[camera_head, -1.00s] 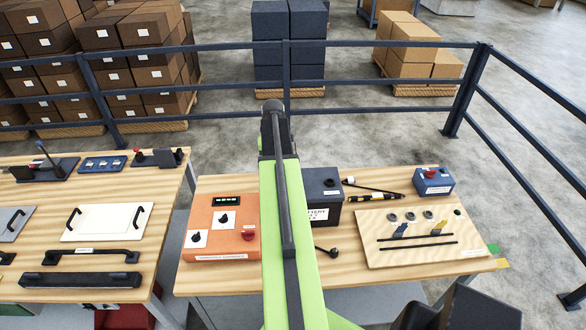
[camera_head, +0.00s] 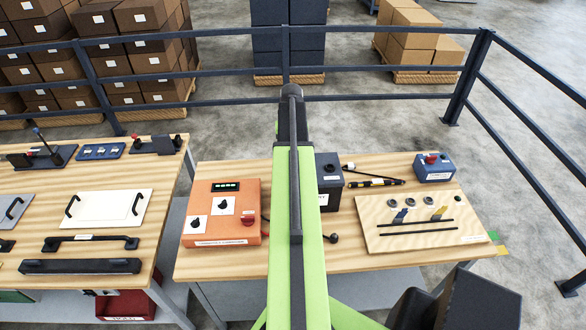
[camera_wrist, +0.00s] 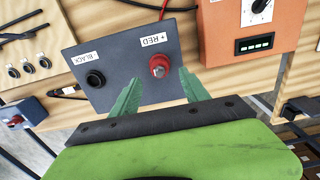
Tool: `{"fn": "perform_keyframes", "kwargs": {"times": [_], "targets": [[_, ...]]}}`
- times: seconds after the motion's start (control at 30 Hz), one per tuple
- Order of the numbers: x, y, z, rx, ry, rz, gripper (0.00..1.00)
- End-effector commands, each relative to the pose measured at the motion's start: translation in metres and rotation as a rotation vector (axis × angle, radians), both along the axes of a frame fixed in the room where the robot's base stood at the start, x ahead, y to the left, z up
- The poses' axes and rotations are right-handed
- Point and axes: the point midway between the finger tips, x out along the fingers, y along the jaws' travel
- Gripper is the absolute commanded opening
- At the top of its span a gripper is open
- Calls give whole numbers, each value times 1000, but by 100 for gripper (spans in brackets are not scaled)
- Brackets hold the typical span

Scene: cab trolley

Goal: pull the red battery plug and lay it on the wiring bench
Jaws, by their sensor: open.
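The red battery plug (camera_wrist: 158,67) sits in the socket marked RED on a dark battery box (camera_wrist: 105,70). In the wrist view my gripper (camera_wrist: 161,76) is open, its green fingers pointing at the plug, one on each side of its near end. I cannot tell how much gap is left in depth. In the head view the battery box (camera_head: 328,172) stands on the right wooden bench (camera_head: 345,262), partly behind my green arm. The plug and gripper are hidden there. A black plug (camera_wrist: 95,79) sits beside the red one.
An orange control box (camera_head: 222,212) stands left of my arm, close to the battery box. A wiring board (camera_head: 415,241) lies to the right, with a blue box (camera_head: 433,167) with a red knob behind it. A second bench (camera_head: 165,205) is at left. Dark railings (camera_head: 400,96) run behind.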

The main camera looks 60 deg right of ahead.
Motion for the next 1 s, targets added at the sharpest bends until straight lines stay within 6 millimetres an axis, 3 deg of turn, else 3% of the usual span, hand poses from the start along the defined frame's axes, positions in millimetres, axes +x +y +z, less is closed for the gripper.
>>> {"fn": "perform_keyframes", "kwargs": {"times": [0.03, 0.33, 1.0], "targets": [[0, 0, -17, 0, 0, 0, 54], [0, 0, -56, 0, 0, 1, 54], [1, 1, -58, 0, 0, 2, 54]]}}
